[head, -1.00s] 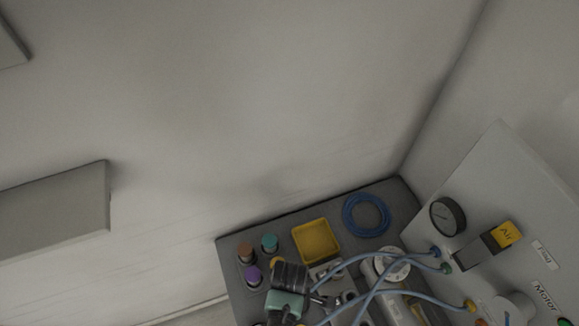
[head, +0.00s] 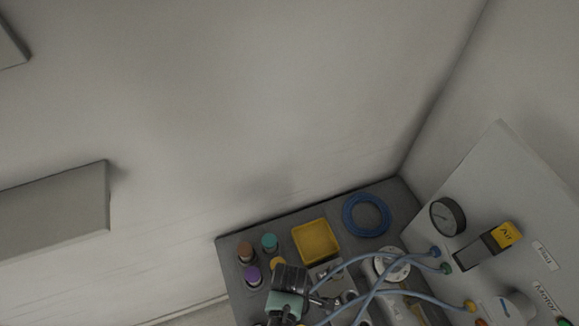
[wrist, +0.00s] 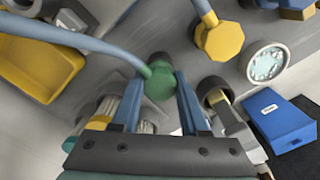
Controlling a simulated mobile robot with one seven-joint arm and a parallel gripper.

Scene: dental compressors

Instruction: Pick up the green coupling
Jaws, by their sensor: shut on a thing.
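The green coupling (wrist: 159,84) is on the end of a blue hose, in the middle of the wrist view. My gripper (wrist: 161,93) has its two blue fingers on either side of it and is shut on it. The coupling sits close to a grey surface behind it; I cannot tell whether it touches. In the head view my gripper (head: 313,298) is low in the picture, over the grey bench. The held coupling is hard to make out there.
A yellow tray (head: 316,241), a blue hose coil (head: 366,214) and several colored-capped cylinders (head: 253,275) stand on the bench. Blue hoses run close by to the panel (head: 500,190) at right.

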